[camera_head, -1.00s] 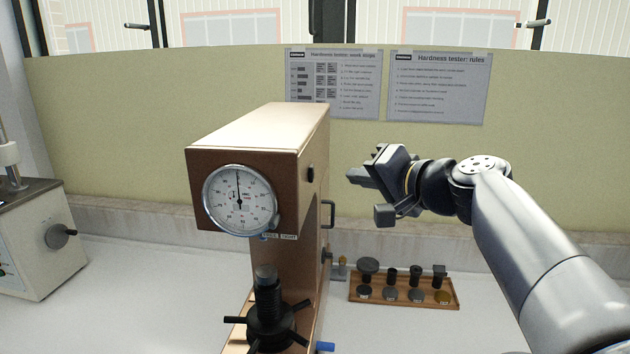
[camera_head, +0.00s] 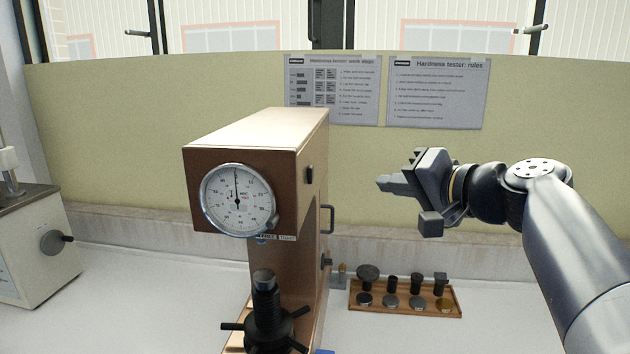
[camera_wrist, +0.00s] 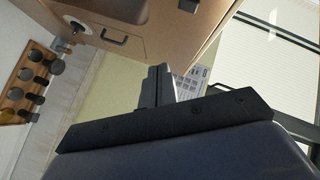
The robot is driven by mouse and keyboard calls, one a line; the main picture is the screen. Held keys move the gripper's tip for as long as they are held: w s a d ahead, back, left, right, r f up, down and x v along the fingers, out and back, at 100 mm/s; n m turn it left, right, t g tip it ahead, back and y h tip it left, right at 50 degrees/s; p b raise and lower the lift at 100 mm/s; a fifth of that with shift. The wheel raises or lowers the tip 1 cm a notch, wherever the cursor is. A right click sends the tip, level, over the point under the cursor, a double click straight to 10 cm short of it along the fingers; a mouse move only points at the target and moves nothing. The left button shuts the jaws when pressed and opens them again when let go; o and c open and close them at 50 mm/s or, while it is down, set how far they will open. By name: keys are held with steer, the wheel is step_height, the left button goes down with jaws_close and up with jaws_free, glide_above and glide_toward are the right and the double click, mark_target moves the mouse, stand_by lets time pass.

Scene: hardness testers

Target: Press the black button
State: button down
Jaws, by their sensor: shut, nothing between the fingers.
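The black button (camera_head: 309,173) is a small dark rectangle on the right side face of the brown hardness tester (camera_head: 260,125), near its front upper edge. A dark piece that looks like the button also shows at the top of the wrist view (camera_wrist: 188,5). My gripper (camera_head: 380,184) is to the right of the button at nearly the same height, with a clear gap between them. Its fingers point left at the tester and are shut and empty. In the wrist view the closed fingertips (camera_wrist: 159,70) point up at the tester's side.
A black handle (camera_head: 327,218) sticks out of the tester's side below the button. A wooden tray (camera_head: 405,311) with several metal parts lies on the bench to the right. Another machine (camera_head: 35,245) stands at the left. The air between gripper and tester is free.

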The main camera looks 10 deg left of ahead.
steer(key=s+d, duration=0.1)
steer(key=s+d+b, duration=0.1)
steer(key=s+d, duration=0.1)
steer(key=shift+d, duration=0.3)
steer(key=shift+w+a, duration=0.1)
steer(key=shift+w, duration=0.05)
steer(key=w+a+p, duration=0.3)
steer(key=w+a, duration=0.2)
steer(key=a, duration=0.2)
stand_by(0.4)
steer(key=shift+d, duration=0.1)
